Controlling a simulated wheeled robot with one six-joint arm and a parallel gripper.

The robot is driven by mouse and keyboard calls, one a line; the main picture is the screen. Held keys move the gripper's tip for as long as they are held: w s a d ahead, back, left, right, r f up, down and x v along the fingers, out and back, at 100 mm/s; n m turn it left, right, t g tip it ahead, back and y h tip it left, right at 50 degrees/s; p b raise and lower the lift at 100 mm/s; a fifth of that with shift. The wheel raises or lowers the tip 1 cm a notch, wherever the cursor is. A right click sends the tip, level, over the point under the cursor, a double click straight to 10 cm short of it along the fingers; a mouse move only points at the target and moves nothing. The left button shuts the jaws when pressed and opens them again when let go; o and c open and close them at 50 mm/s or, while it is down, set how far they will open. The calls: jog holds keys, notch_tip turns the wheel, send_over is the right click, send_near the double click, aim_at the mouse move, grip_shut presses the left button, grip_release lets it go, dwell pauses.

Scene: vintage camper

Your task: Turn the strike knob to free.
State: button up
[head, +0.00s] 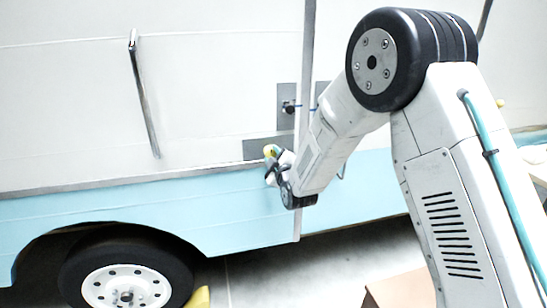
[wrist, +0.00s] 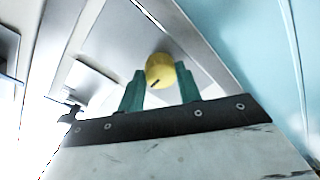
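A round yellow knob (wrist: 160,70) with a short dark mark near its lower edge sits on a grey metal plate (wrist: 95,30) in the wrist view. I take it to be the strike knob. In the head view, a bit of yellow (head: 269,151) shows at my gripper's tip, by the low grey plate (head: 256,150) on the camper. My gripper (wrist: 161,78) has two green fingers, one on each side of the knob. The knob fills the gap between the fingertips. I cannot tell whether they press on it or stand slightly apart.
A dark knob or latch (head: 288,107) sits on an upper grey plate, beside a vertical metal strip (head: 304,60). A long grab handle (head: 144,95) is on the wall to the left. The camper's wheel (head: 127,287) and a yellow chock (head: 201,298) are below.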

jog(key=c, duration=0.3)
